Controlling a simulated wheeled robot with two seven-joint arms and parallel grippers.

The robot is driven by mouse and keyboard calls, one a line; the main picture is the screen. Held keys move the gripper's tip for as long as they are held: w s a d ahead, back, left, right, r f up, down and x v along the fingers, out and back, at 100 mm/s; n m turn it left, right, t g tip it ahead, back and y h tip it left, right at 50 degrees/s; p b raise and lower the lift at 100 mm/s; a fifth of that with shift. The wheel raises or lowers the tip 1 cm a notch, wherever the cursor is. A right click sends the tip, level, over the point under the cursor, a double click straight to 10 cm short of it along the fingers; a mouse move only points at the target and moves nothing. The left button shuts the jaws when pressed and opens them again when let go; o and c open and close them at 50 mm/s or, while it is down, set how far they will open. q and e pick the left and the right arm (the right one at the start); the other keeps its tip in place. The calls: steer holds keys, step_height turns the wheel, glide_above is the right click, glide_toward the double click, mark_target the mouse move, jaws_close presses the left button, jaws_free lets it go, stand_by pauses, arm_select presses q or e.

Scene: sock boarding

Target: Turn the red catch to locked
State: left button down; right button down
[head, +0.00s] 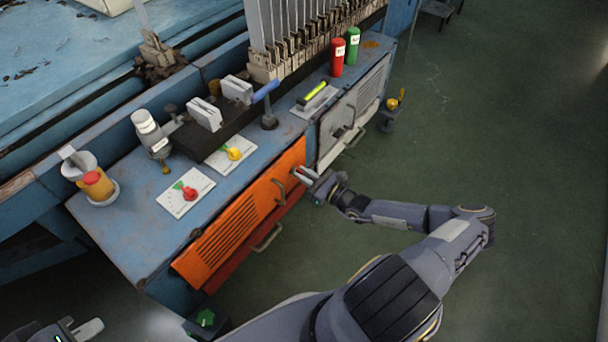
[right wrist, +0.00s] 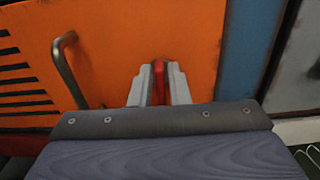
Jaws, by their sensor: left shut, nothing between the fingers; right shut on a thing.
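The red catch (right wrist: 158,80) sits on the orange door near its right edge in the right wrist view. It stands about upright there, between the two grey fingers of my right gripper (right wrist: 157,88), which is shut on it. In the head view my right gripper (head: 302,174) meets the upper right part of the orange door (head: 235,235); the catch itself is too small or hidden there to make out. My left gripper (head: 85,329) shows partly at the bottom left edge of the head view, shut and empty, away from the cabinet.
The orange door has a bent metal handle (right wrist: 66,70) left of the catch. A grey door (head: 350,115) is to the right. On the bench top are a red dial (head: 189,194), a yellow dial (head: 234,153), and red and green bottles (head: 352,46).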

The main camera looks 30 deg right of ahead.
steer(key=m, duration=0.2)
steer(key=m+p, duration=0.1)
steer(key=m, duration=0.1)
steer(key=m+p, duration=0.1)
steer(key=m, duration=0.1)
steer(key=shift+w+d+f+m, duration=0.1)
steer(key=shift+w+d+m, duration=0.05)
steer(key=shift+d+m, duration=0.2)
steer(key=m, duration=0.5)
steer(key=shift+d+f+m, duration=0.15)
steer(key=shift+f+m, duration=0.1)
steer(key=m, duration=0.2)
steer(key=m+b, duration=0.1)
steer(key=m, duration=0.2)
steer(key=shift+w+d+f+m, duration=0.1)
steer(key=shift+f+m, duration=0.15)
steer(key=shift+m, duration=0.05)
steer(key=c, duration=1.5)
jaws_free()
